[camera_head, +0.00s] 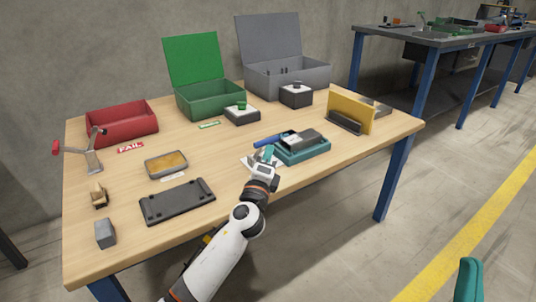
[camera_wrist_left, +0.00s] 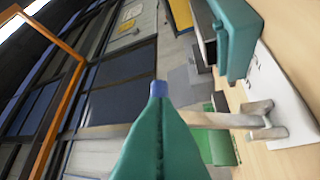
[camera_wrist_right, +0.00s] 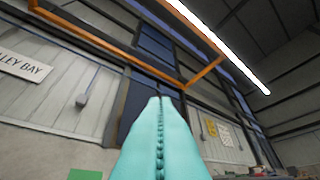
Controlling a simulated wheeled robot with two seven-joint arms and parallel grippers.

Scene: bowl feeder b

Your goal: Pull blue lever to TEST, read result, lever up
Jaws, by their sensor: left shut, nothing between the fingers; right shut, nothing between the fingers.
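The blue lever (camera_head: 268,141) shows as a blue handle lying at a slant beside a teal fixture (camera_head: 308,154). In the left wrist view its blue tip (camera_wrist_left: 158,89) appears just past my fingertips. A grey shaft (camera_wrist_left: 210,120) runs to a bracket on a white plate (camera_wrist_left: 285,95), whose markings are unreadable. A dark grey block sits in the fixture. My left gripper (camera_head: 267,154) is shut and empty, close to the handle; whether it touches cannot be told. My right gripper (camera_head: 469,280) is shut and empty, off the table; its teal fingers (camera_wrist_right: 160,130) fill the right wrist view's middle.
A red bin (camera_head: 122,122) with a FAIL label, an open green box (camera_head: 210,100) and an open grey box (camera_head: 285,80) stand along the back. A yellow upright plate (camera_head: 350,113) is right of the fixture. A black tray (camera_head: 177,203) and a red-knobbed lever (camera_head: 94,160) are left.

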